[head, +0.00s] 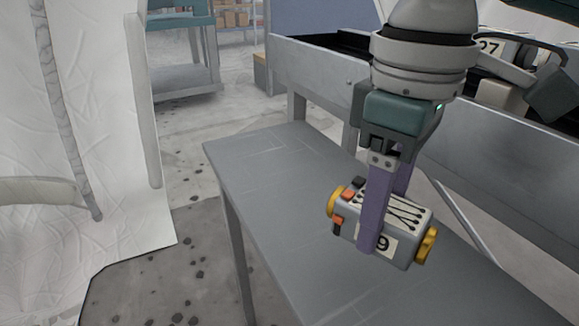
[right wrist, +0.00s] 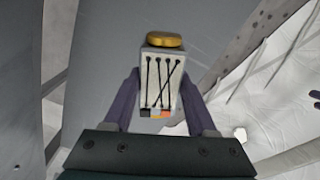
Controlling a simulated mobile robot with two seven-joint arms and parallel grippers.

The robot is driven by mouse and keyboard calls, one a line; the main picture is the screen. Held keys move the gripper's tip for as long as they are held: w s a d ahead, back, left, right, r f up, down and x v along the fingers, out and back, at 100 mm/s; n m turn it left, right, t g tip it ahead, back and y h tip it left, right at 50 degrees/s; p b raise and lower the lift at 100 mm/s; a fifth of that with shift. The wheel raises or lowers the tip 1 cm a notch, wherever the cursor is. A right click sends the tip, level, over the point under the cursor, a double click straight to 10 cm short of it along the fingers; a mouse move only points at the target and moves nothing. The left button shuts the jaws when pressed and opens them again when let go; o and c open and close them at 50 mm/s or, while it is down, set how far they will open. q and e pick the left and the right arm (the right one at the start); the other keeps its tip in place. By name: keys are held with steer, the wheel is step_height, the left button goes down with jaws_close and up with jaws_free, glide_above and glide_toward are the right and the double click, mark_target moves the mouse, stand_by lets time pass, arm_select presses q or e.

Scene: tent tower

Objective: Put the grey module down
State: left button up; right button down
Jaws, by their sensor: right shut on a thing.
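The grey module (head: 403,252) is a box with yellow end caps, black cord lacing on its top, orange and dark tabs at one side and a label ending in 9. My right gripper (head: 378,243) is shut on it, with a purple finger on either side. The module is over the grey table (head: 265,165); I cannot tell whether it touches the surface. The right wrist view shows the laced face of the module (right wrist: 161,85) between the two purple fingers (right wrist: 160,105). My left gripper is not in view.
The table's left part is bare. White tent fabric (head: 95,130) hangs at the left. A teal-topped stand (head: 185,75) is at the back.

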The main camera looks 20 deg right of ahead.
step_height(320, 180, down, 6)
steer(key=shift+r+b, duration=0.15)
steer(key=shift+b, duration=0.95)
steer(key=shift+c, duration=1)
jaws_free()
